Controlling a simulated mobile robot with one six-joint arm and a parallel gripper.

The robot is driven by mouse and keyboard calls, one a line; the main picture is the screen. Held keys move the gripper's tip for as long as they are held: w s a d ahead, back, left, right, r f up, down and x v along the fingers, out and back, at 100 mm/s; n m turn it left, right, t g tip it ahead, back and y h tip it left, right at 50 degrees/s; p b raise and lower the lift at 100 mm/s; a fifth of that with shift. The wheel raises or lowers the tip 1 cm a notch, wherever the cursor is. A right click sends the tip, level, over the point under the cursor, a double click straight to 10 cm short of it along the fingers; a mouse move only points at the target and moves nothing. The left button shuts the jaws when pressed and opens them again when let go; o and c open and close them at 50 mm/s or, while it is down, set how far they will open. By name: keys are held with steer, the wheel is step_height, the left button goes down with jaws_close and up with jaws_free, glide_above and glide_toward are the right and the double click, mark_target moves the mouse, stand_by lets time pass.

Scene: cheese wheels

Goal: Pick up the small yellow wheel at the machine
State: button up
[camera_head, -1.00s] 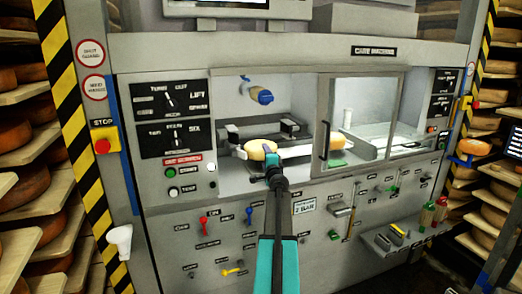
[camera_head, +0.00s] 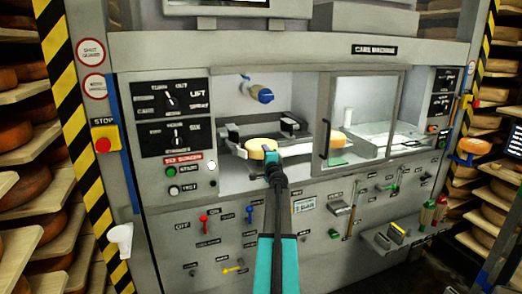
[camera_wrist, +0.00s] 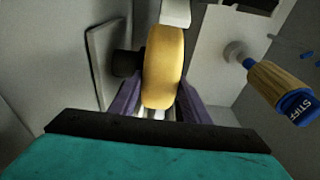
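The small yellow wheel (camera_head: 262,145) sits in the left opening of the grey machine (camera_head: 235,220), by a metal holder. In the wrist view the yellow wheel (camera_wrist: 163,65) stands edge-on, straight ahead of my gripper. My gripper (camera_head: 272,163) reaches into the opening from the front and is right at the wheel. In the wrist view the two purple fingers of my gripper (camera_wrist: 158,98) are apart, one on each side of the wheel's near end. A gap seems to show beside the wheel, though contact is hard to tell.
A blue-capped part (camera_head: 264,95) hangs at the back of the opening; in the wrist view it is a wooden handle (camera_wrist: 275,82) marked STIFF, at the right. A glass door (camera_head: 367,117) stands right of the opening. Levers and switches line the panel below. Cheese shelves flank the machine.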

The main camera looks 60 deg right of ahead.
steer(key=shift+r, duration=0.1)
jaws_close()
steer(key=shift+r, duration=0.2)
steer(key=shift+r+p, duration=1.15)
steer(key=shift+r, duration=3.7)
